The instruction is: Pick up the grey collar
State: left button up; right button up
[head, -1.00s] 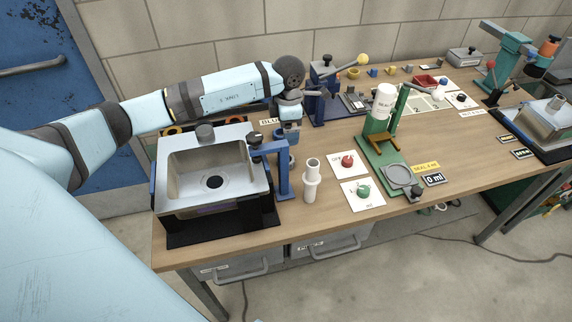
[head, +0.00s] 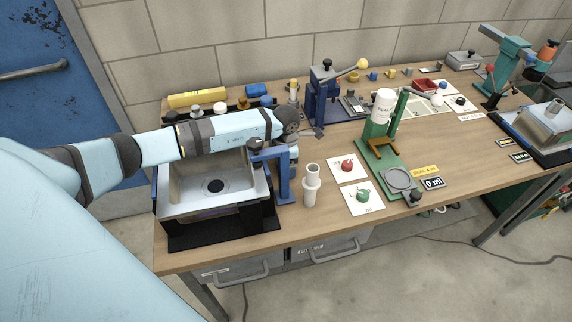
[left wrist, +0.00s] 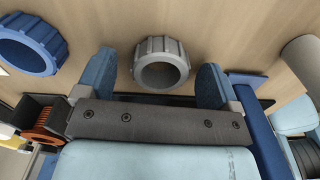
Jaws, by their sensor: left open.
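The grey collar (left wrist: 161,66), a ribbed ring with an open centre, shows in the left wrist view on the wooden bench. My left gripper (left wrist: 154,76) is open, with one blue finger on each side of the collar and a gap on both sides. I cannot tell the exact height of the fingers over the bench. My right gripper is not in view.
A larger blue ribbed collar (left wrist: 28,45) lies left of the grey one. The blue bracket (head: 284,178) by the sink (head: 175,185) stands close to my gripper. A white pipe (head: 311,190) stands in front. A green stand (head: 380,155) is farther right.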

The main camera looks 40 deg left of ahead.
pick_arm(q)
jog(key=c, duration=1)
jog(key=shift+r, duration=0.1)
